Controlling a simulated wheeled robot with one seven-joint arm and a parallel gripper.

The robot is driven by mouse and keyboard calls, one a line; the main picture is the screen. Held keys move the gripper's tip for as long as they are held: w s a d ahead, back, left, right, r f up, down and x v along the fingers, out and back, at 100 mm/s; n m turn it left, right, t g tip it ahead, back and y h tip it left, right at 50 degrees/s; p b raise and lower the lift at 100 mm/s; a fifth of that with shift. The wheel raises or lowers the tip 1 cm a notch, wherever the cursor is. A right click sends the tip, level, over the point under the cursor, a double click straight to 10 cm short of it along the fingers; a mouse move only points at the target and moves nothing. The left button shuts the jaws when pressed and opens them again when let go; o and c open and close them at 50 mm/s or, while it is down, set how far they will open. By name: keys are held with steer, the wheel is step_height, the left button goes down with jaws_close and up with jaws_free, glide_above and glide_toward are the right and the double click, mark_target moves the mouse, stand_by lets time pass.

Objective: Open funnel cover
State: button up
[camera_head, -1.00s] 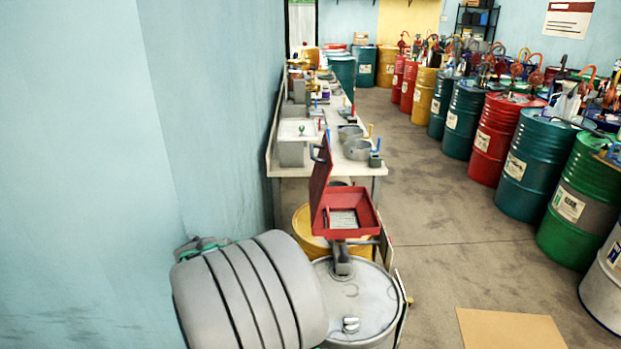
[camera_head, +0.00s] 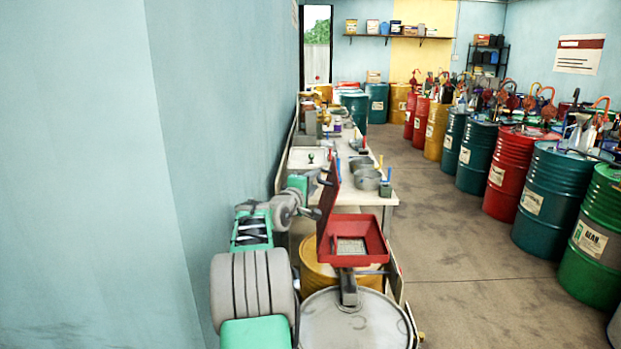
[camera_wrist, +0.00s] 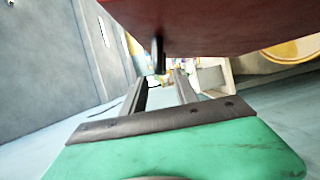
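The red square funnel (camera_head: 372,228) stands on a steel drum (camera_head: 350,322) and shows its grate. Its red cover (camera_head: 330,212) stands up, nearly vertical, at the funnel's left side, so the funnel's top is uncovered. My gripper (camera_head: 317,195) is left of the cover, close to its upper part. In the wrist view the red cover (camera_wrist: 220,25) fills the top, and a dark handle (camera_wrist: 157,55) hangs from it just beyond my gripper's (camera_wrist: 160,77) fingertips. The fingers are apart with a clear gap. I cannot tell whether they touch the handle.
A blue wall (camera_head: 225,110) runs close on the left. Behind the funnel, a long workbench (camera_head: 346,200) carries pots and tools. A yellow drum (camera_head: 312,272) stands behind the steel one. Several coloured drums line the right side, with clear floor (camera_head: 455,250) between.

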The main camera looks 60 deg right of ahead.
mark_target(319, 176)
steer(key=d, duration=0.2)
steer(key=d+p, duration=0.1)
steer(key=d, duration=0.3)
steer(key=shift+w+d+f+p, duration=0.1)
steer(key=shift+w+p, duration=0.2)
steer(key=shift+w, duration=0.05)
jaws_close()
steer(key=shift+w, duration=0.1)
stand_by(0.9)
